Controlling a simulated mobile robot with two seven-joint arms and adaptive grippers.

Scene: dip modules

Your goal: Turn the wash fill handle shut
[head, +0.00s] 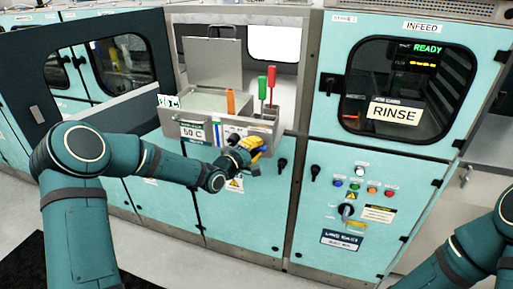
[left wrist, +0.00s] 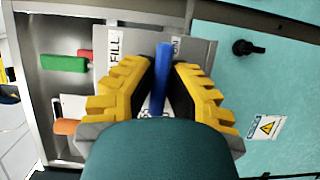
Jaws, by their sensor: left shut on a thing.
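The wash fill handle is a blue lever (left wrist: 162,75) on a grey front panel, beside a label reading FILL (left wrist: 112,42) in the left wrist view. My left gripper (left wrist: 158,92) has its yellow ribbed fingers on both sides of the lever and is shut on it. In the head view my left gripper (head: 254,149) is at the right part of the tank front, just under the rim, and hides the handle there.
The open wash tank (head: 190,118) has its lid (head: 212,62) raised. Red (head: 271,75), green (head: 262,88) and orange (head: 230,102) handles stand up in it. A black knob (head: 282,165) is right of my left gripper. The rinse cabinet (head: 318,150) stands farther right.

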